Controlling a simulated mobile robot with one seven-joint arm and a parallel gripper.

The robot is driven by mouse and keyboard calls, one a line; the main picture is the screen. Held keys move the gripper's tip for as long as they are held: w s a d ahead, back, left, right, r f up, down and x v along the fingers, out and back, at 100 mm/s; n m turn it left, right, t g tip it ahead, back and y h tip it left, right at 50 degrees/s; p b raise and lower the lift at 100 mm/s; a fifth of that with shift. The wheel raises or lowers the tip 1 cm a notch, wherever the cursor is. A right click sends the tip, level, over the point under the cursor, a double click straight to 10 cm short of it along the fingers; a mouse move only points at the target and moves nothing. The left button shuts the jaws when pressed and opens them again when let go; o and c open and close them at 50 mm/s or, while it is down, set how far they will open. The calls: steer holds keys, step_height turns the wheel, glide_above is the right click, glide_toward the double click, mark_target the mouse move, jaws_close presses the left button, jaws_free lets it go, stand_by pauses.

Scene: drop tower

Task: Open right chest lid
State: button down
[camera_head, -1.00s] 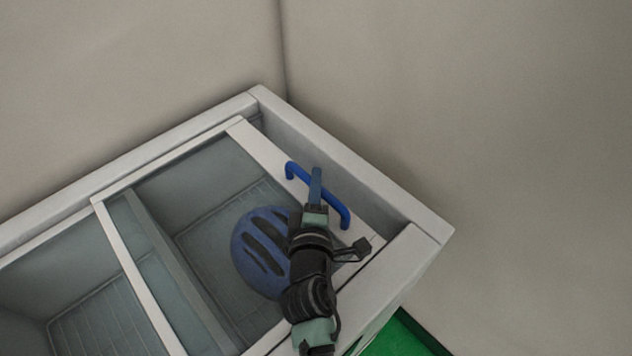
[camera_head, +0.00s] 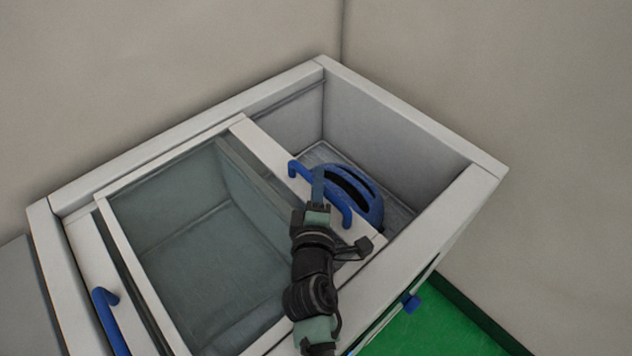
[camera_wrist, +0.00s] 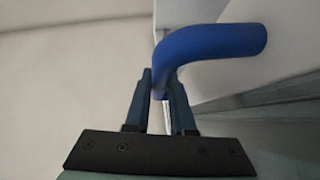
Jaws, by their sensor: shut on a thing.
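The right lid (camera_head: 265,151) is a sliding glass pane in a white frame on the white chest (camera_head: 420,113). It stands slid to the left, leaving an opening at the chest's right end. A blue bar handle (camera_head: 347,212) is fixed on the lid's right frame. My gripper (camera_head: 318,176) is shut on this handle. In the wrist view the fingers (camera_wrist: 160,88) are around the blue handle (camera_wrist: 215,42). The part of the handle between the fingers is partly hidden.
A blue helmet (camera_head: 372,203) lies inside the chest, showing through the opening. Another blue handle (camera_head: 108,318) is on the left lid's white frame. Beige walls (camera_head: 480,60) stand close behind the chest. Green floor (camera_head: 440,318) shows at the lower right.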

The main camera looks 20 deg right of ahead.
steer(key=c, duration=0.8)
jaws_free()
steer(key=shift+d, duration=0.1)
steer(key=shift+o, duration=0.2)
steer(key=b+v, duration=0.2)
steer(key=v, duration=1.1)
steer(key=shift+w, duration=0.1)
